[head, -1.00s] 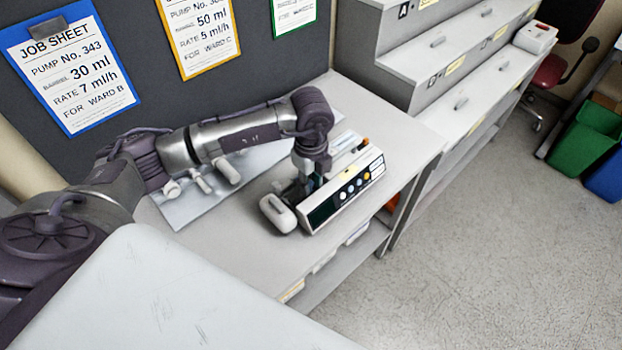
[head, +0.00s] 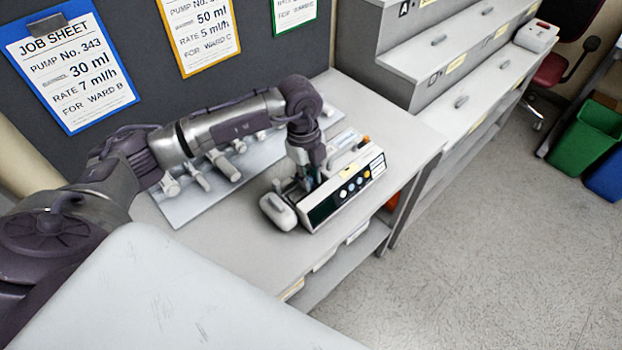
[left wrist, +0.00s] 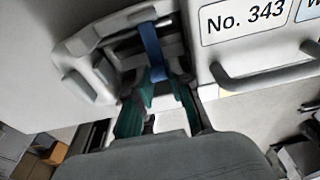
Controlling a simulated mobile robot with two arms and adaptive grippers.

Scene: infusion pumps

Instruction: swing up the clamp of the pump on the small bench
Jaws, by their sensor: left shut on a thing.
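The pump (head: 348,192) lies on the small bench (head: 225,245), its buttons and dark screen facing the front. In the left wrist view its white body carries a "No. 343" label (left wrist: 243,18). A white rounded block (head: 278,211) is at its left end. My left gripper (head: 310,182) points down at the pump's left part, behind the screen. In the left wrist view the gripper (left wrist: 156,98) has its green-padded fingers shut on a narrow blue piece (left wrist: 151,45), which looks like the clamp. The clamp's exact angle is hard to tell. My right gripper is out of view.
A pale panel with several white pegs (head: 180,207) lies left of the pump, under my left arm. Job sheets (head: 68,68) hang on the dark board behind. Grey stepped drawers (head: 440,70) stand to the right. The floor at the right front is clear.

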